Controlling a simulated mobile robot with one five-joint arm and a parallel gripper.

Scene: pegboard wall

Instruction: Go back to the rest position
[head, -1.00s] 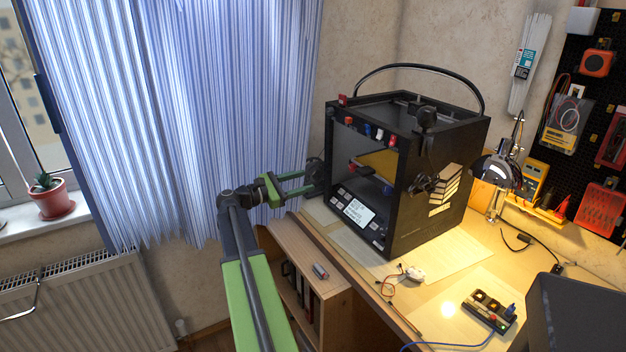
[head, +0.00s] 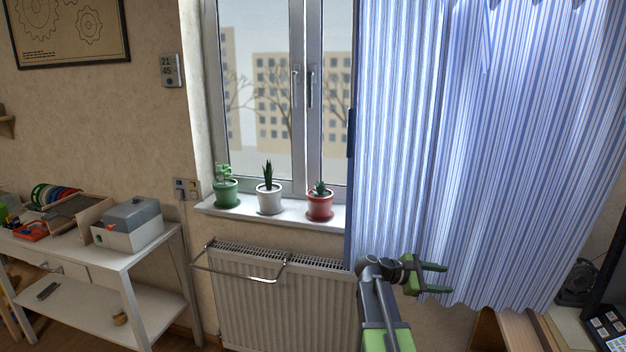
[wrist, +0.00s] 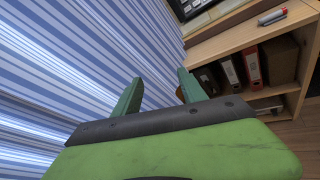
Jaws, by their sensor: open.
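My gripper (head: 436,278) is open and empty at the end of my green and dark arm. In the head view it stands in front of the blue striped curtain (head: 470,130), with its two fingers pointing right. In the wrist view the two green fingers (wrist: 155,95) are spread apart with nothing between them. The curtain (wrist: 60,80) fills the left of the wrist view. I cannot tell whether the fingers touch it.
A wooden shelf unit (wrist: 270,35) with binders is at the right of the wrist view. A radiator (head: 275,300) stands under the windowsill (head: 290,218), which holds three potted plants. A white side table (head: 130,258) with boxes is at the left.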

